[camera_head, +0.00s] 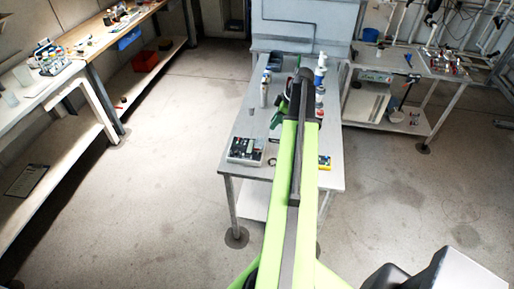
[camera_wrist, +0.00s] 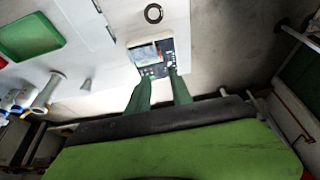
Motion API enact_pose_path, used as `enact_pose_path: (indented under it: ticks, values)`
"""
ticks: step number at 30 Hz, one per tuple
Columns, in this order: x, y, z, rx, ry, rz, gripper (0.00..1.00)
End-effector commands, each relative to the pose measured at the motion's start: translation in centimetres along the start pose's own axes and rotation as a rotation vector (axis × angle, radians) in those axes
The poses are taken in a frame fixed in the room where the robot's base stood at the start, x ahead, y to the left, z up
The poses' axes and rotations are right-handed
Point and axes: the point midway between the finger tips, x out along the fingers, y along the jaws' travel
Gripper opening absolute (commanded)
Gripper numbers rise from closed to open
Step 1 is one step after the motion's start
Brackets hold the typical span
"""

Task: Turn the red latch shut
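I cannot make out a red latch in either view. A box-like device with a dark panel and a pale screen (camera_wrist: 145,53) lies just beyond my fingertips in the wrist view. It may be the device (camera_head: 246,150) at the near left of the middle table in the head view, but I cannot be sure. My gripper (camera_wrist: 160,76) has its two green fingers apart with nothing visible between them. Whether the fingertips touch the device cannot be told. In the head view my arm reaches over the middle table and hides part of its top.
The middle table (camera_head: 235,178) also holds a pale bottle (camera_head: 265,89), a small grey cone (camera_wrist: 86,85) and a black ring (camera_wrist: 153,13). A green tray (camera_wrist: 28,37) is at upper left in the wrist view. Benches stand left and right. Floor (camera_head: 170,190) left of the table is clear.

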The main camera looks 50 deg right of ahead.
Motion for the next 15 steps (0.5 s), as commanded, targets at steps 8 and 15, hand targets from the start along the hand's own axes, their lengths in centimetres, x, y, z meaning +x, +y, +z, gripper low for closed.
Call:
enact_pose_path:
  ticks: [8,15]
  values:
    - [5.4,-0.1,0.4,0.000,-0.001,0.000,0.26]
    - [10.9,-0.1,0.5,0.001,-0.002,-0.001,0.26]
